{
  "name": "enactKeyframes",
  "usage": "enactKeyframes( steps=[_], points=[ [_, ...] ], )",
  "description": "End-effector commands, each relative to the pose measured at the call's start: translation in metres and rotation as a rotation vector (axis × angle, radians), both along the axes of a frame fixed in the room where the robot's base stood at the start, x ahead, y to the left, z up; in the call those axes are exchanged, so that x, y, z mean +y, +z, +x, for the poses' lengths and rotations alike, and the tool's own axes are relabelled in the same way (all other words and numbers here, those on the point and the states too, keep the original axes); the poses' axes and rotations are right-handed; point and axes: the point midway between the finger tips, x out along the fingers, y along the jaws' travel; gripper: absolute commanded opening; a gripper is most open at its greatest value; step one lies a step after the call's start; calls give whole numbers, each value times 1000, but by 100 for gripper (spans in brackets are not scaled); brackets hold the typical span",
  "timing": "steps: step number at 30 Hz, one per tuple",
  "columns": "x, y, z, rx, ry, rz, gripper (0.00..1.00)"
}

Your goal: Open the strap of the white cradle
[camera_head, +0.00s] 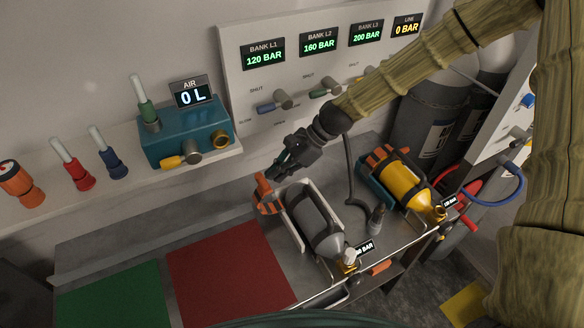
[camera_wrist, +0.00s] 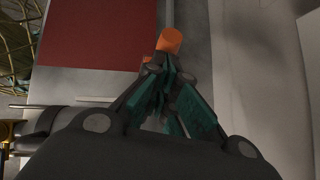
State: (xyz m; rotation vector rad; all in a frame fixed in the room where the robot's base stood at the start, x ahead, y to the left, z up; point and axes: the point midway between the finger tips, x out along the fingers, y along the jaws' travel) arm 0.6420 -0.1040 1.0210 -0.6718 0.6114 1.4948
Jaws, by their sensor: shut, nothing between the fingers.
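The white cradle (camera_head: 333,206) stands on the metal bench and holds a grey cylinder (camera_head: 312,222) with a brass-coloured valve at its near end. An orange strap part (camera_head: 266,195) sticks out at the cradle's far left end. My gripper (camera_head: 279,176) is just above and beside this orange part. In the wrist view, the green-padded fingers (camera_wrist: 167,88) are shut and empty, with an orange end (camera_wrist: 170,40) just beyond their tips. I cannot tell whether the fingers touch it. My gripper hides part of the cradle's far end.
A blue cradle (camera_head: 372,190) with a yellow cylinder (camera_head: 405,183) stands to the right. A hose fitting (camera_head: 376,218) stands between the cradles. A red mat (camera_head: 228,265) and a green mat (camera_head: 112,296) lie left. The valve panel (camera_head: 300,75) is behind my gripper.

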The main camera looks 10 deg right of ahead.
Motion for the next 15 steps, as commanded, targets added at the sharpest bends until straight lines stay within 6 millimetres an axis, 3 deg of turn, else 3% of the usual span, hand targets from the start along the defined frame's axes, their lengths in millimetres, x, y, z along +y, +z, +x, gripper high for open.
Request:
enactKeyframes(
  steps=[9, 15],
  points=[
    [-33, 15, 3, -1, 5, 1, 0],
    [-40, 24, 2, -3, 8, 0, 0]
  ],
)
